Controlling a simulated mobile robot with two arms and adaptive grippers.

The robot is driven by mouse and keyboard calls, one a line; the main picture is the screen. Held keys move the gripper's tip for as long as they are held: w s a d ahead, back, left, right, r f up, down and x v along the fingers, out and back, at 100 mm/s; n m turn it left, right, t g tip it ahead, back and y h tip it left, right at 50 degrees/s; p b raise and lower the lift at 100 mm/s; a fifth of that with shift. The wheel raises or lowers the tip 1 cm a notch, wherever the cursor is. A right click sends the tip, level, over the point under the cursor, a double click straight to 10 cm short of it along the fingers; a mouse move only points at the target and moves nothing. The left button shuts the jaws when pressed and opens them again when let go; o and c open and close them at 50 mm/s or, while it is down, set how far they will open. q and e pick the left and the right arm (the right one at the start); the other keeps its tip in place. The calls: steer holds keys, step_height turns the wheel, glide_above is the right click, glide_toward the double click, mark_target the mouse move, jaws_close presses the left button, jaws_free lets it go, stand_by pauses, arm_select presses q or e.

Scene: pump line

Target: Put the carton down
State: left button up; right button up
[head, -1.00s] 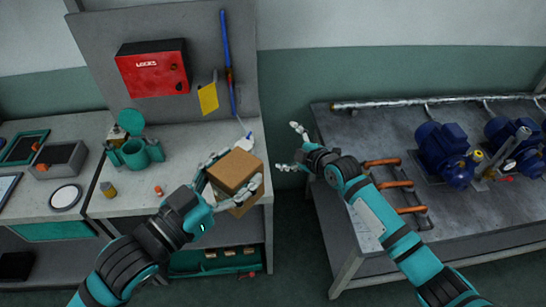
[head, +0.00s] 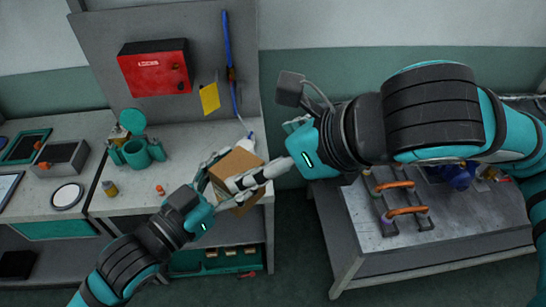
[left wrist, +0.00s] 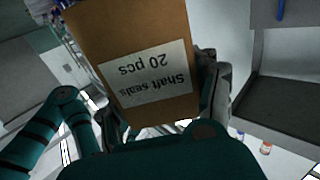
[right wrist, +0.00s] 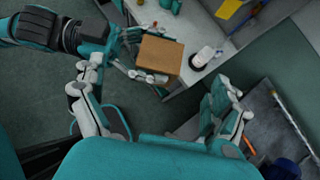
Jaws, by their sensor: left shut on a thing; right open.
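The carton (head: 232,168) is a brown cardboard box held at the right end of the left bench. Its label, reading "Shaft seals 20 pcs", shows upside down in the left wrist view (left wrist: 148,80). My left gripper (head: 222,186) is shut on the carton, with fingers on its sides. My right gripper (head: 262,174) reaches in from the right and overlaps the carton in the head view. In the right wrist view the right gripper (right wrist: 165,112) is open, its fingers spread, and the carton (right wrist: 160,58) lies beyond them, apparently apart from them.
The right bench (head: 350,240) holds copper-coloured pipes (head: 405,210) and a blue pump (head: 457,175). A floor gap separates the benches.

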mark_target(240, 169)
arm_select(q)
steer(key=shift+w, duration=0.1)
arm_select(e)
steer(key=shift+n, duration=0.3)
steer(key=x, duration=1.1)
steer(key=shift+d+f, duration=0.1)
steer(key=shift+f, duration=0.45)
steer(key=shift+c, duration=0.3)
steer(key=shift+s, duration=0.15)
steer(key=c, duration=1.3)
arm_select(q)
steer(key=o, duration=1.1)
arm_select(e)
steer(key=shift+c, duration=0.2)
arm_select(q)
steer(key=o, duration=0.4)
